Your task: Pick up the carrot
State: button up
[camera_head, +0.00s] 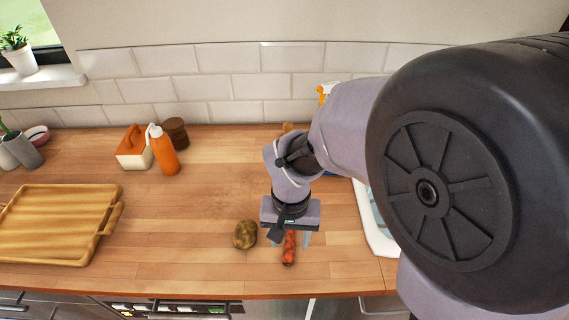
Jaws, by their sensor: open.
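The carrot (289,249) is orange-red and lies on the wooden counter near its front edge, pointing toward the edge. Its far end is hidden under my gripper. My gripper (289,240) is open and points down over the carrot, with one finger showing on each side of it. I cannot tell how high the fingertips are above the counter.
A brown potato (244,234) lies just left of my gripper. A wooden tray (112,217) is at the left. An orange bottle (164,154) and an orange-topped box (133,156) stand at the back. A white sink edge (370,222) is at the right. The middle counter is clear.

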aim_at(289, 251)
notch_tip(289, 251, down, 6)
jog(key=b, duration=0.3)
jog(key=shift+a+r, duration=0.1)
jog(key=shift+r, duration=0.15)
jog(key=shift+c, duration=0.3)
grip_shut()
jog(key=shift+r, duration=0.1)
